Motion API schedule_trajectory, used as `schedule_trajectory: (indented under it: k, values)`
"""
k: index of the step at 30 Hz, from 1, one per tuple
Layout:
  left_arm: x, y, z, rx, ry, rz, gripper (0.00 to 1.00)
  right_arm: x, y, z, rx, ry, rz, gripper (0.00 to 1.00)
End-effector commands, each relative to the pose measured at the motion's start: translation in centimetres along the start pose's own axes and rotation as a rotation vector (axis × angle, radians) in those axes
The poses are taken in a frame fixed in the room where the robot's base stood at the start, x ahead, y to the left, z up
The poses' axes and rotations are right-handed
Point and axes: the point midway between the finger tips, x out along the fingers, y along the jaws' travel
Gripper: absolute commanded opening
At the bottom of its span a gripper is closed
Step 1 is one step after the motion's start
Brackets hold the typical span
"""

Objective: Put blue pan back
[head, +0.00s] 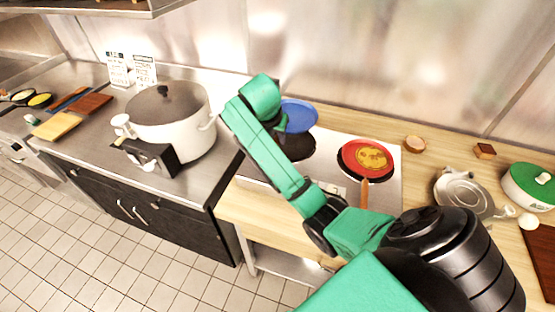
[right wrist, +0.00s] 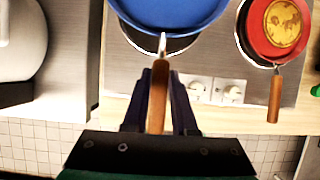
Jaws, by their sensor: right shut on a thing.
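The blue pan (head: 299,116) shows in the head view just beyond my right wrist. In the right wrist view the blue pan (right wrist: 172,12) is at the top, with its wooden handle (right wrist: 158,95) pointing back between my fingers. My right gripper (right wrist: 160,100) is shut on that handle. In the head view the gripper is mostly hidden by my green arm. A dark round burner (head: 296,147) shows below the pan, and the pan appears raised above it; the exact gap is hard to tell. My left gripper is not in view.
A red pan (head: 367,158) with food sits on the right burner of the hob (head: 333,146). A big white pot (head: 170,125) stands on the left counter. A grey lidded pan (head: 466,190) and a green-lidded pot (head: 530,185) stand at right. Steel wall (head: 330,50) behind.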

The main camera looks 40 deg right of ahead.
Motion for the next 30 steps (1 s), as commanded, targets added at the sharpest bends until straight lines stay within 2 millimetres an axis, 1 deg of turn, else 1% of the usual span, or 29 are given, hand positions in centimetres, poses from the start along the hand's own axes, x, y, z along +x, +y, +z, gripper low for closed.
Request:
schedule_trajectory:
  k: [1, 2, 3, 5, 9, 13, 16, 24, 25, 27, 30]
  values:
    - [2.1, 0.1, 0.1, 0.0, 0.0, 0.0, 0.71, 2.4, -0.1, -1.0, -0.002, -0.004, -0.005, 0.0]
    - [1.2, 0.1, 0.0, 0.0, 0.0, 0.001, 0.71, 2.4, -0.1, -1.1, -0.001, 0.004, -0.005, 0.0]
    - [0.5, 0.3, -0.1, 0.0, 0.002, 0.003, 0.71, 2.9, 0.0, -1.5, 0.0, 0.006, -0.003, 0.0]
    - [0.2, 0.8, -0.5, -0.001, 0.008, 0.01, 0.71, 4.0, 0.0, -2.0, 0.0, 0.006, -0.002, 0.0]
    - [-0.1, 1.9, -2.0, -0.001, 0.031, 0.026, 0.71, 5.9, 0.1, -2.8, 0.0, 0.005, -0.001, 0.0]
    - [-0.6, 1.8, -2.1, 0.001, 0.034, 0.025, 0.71, 8.3, 0.1, -3.8, 0.002, 0.005, -0.001, 0.0]
    - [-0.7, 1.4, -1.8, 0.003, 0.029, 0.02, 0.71, 9.1, 0.1, -4.2, 0.002, 0.001, 0.002, 0.0]
    - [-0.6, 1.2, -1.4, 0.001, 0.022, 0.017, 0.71, 9.3, 0.2, -4.2, 0.001, 0.0, 0.002, 0.0]
    - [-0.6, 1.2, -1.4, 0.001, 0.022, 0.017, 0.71, 9.4, 0.1, -4.3, 0.001, 0.003, 0.001, 0.33]
    - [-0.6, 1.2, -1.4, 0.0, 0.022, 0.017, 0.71, 9.4, 0.2, -4.3, 0.001, 0.003, 0.002, 0.56]
    - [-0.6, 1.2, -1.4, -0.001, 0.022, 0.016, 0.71, 9.4, 0.2, -4.3, 0.001, 0.003, 0.002, 0.56]
